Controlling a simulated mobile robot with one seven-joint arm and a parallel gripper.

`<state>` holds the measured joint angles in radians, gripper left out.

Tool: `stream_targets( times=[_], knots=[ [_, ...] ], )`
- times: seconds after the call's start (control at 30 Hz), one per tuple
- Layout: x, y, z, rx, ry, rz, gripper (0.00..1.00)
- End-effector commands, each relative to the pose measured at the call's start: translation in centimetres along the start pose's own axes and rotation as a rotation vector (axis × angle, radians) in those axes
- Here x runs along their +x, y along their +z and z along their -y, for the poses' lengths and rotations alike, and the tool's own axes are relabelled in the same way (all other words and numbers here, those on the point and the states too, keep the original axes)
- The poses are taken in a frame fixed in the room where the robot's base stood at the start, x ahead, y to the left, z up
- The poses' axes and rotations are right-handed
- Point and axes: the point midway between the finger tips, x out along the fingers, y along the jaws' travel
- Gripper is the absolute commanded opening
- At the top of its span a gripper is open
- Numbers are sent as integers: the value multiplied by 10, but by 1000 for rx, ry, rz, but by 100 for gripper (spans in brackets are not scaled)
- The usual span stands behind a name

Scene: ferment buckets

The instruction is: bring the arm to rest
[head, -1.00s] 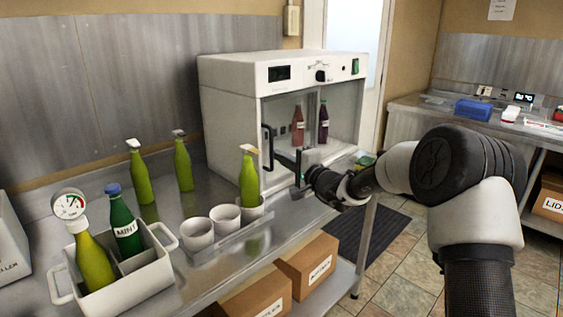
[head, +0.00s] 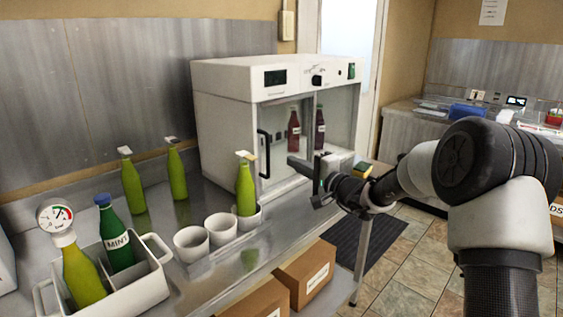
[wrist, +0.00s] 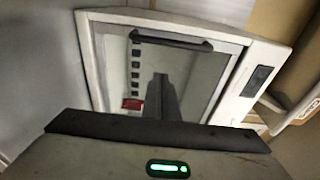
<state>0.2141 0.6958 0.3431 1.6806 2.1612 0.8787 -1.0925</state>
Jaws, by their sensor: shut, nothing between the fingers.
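My gripper (head: 316,180) is in front of the white cabinet (head: 224,112), above the bench's right end. It is shut and empty, apart from the black door handle (head: 264,153). My arm is bent on the right side of the head view. In the wrist view, the gripper's body fills the bottom edge, and the cabinet's glazed front with its dark handle (wrist: 170,40) lies beyond it.
Green bottles (head: 133,186), white cups (head: 191,243) and a white carrier (head: 140,298) with two bottles stand on the steel bench left of my gripper. Two dark red bottles (head: 294,131) are inside the cabinet. Cardboard boxes (head: 305,272) sit below. Floor is open at right.

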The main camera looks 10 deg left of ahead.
Motion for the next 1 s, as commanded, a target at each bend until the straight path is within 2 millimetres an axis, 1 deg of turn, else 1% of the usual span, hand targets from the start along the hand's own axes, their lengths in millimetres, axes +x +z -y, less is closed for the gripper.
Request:
stream_targets(
  times=[0.03, 0.2, 0.37, 0.47, 0.57, 0.6, 0.67, 0.7, 0.77, 0.8, 0.87, 0.9, 0.97, 1.0],
  knots=[
    [-12, -1, 0, 1, 2, -2, 0],
    [-39, -1, -1, 1, 3, -3, 0],
    [-50, 3, 1, -5, 6, 8, 0],
    [-57, 25, 12, -41, 32, 65, 0],
    [-73, 72, 27, -121, 109, 186, 0],
    [-85, 95, 32, -163, 156, 243, 0],
    [-108, 129, 35, -229, 242, 325, 0],
    [-126, 149, 35, -274, 306, 373, 0],
    [-156, 173, 32, -344, 406, 431, 0],
    [-178, 186, 28, -390, 476, 459, 0],
    [-213, 200, 23, -462, 582, 487, 0],
    [-236, 207, 19, -509, 652, 497, 0],
    [-272, 213, 13, -577, 756, 499, 0],
    [-294, 214, 10, -619, 820, 492, 0]
  ],
)
